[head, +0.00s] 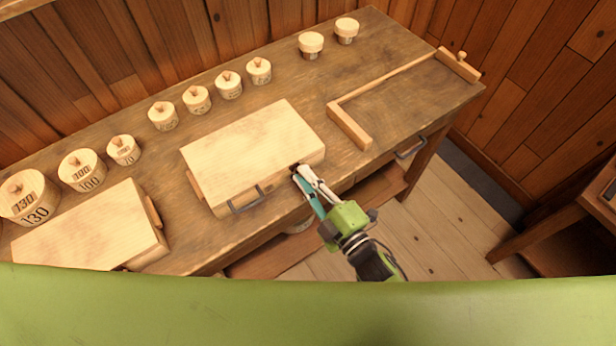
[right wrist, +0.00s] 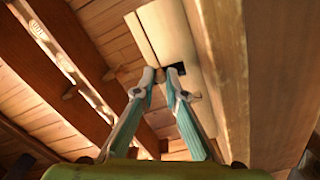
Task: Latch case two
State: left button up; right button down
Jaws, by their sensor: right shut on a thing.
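Two closed pale wooden cases lie on the workbench; which one is case two I cannot tell. The middle case (head: 255,150) has a grey handle (head: 247,200) on its front. The left case (head: 85,225) is partly cut off by my green body. My right gripper (head: 302,178) is at the front right corner of the middle case, shut on a small dark latch (head: 295,168) there. In the right wrist view the fingertips (right wrist: 161,82) are close together beside the dark latch (right wrist: 178,69), which they partly hide. My left gripper is out of view.
Several lidded round spool boxes (head: 197,99) stand along the bench's back, some numbered. A wooden frame with a bar (head: 350,126) lies right of the middle case. The workbench (head: 400,115) has a drawer handle (head: 411,149) at the front. A shelf (head: 590,215) stands at right.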

jog(key=shift+a+n, duration=0.1)
jog(key=shift+n, duration=0.4)
jog(key=shift+r, duration=0.1)
jog(key=c, duration=2.1)
grip_release()
jog(key=shift+s, duration=0.1)
jog(key=v, duration=1.2)
